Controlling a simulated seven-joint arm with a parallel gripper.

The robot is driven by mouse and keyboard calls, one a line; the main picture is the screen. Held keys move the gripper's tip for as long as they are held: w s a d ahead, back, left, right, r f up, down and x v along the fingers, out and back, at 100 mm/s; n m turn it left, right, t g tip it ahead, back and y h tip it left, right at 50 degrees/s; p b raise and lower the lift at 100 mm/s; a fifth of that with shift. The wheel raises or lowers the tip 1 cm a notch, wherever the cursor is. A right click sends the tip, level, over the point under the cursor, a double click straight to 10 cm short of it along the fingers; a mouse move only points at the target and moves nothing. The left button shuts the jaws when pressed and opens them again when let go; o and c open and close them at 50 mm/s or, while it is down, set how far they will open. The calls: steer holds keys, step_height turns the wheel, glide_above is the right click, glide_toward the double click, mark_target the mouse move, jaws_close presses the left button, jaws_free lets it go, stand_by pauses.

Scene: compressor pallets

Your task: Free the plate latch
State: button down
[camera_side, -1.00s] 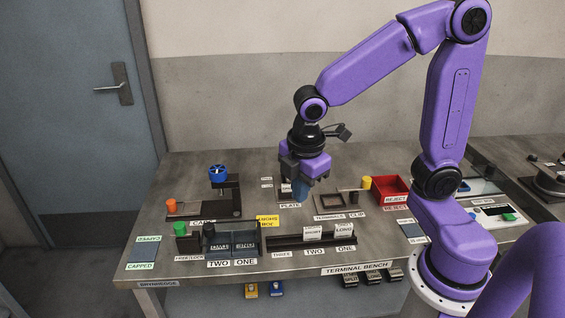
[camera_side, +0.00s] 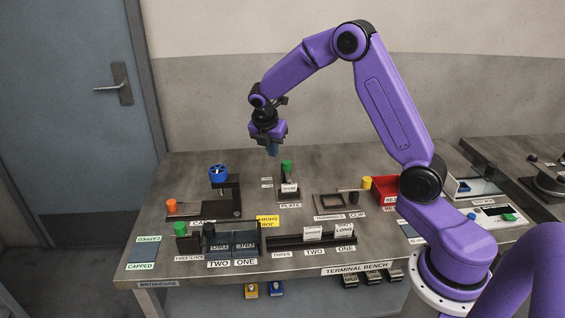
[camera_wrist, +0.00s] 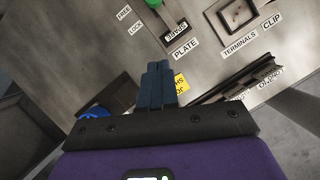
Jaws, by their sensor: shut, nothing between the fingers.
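The plate station shows in the side view with its PLATE label (camera_side: 290,205). A green knob (camera_side: 287,166) stands upright on it, with a small pale-labelled block (camera_side: 289,187) below. In the wrist view the green knob (camera_wrist: 153,3) is cut off by the top edge, near the FREE label (camera_wrist: 124,13) and the LOCK label (camera_wrist: 135,28). Which of these the latch is at, I cannot tell. My gripper (camera_side: 272,151) is above and left of the knob, apart from it. Its blue fingers (camera_wrist: 157,80) are shut and empty.
A blue-wheeled stand (camera_side: 217,173) is left of the plate station. The terminal and clip fixture (camera_side: 340,203) and red reject bin (camera_side: 391,190) are to the right. Racks (camera_side: 290,240) line the front. Bare bench lies behind the plate station.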

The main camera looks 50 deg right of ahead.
steer(key=shift+w+d, duration=0.15)
steer(key=shift+d, duration=0.15)
steer(key=shift+f, duration=0.1)
glide_above(285, 171)
steer(key=a, duration=0.2)
steer(key=shift+s+a+f, duration=0.1)
steer(key=shift+s+f, duration=0.1)
steer(key=shift+f, duration=2.1)
steer(key=shift+s+f, duration=0.2)
steer(key=shift+f, duration=2.1)
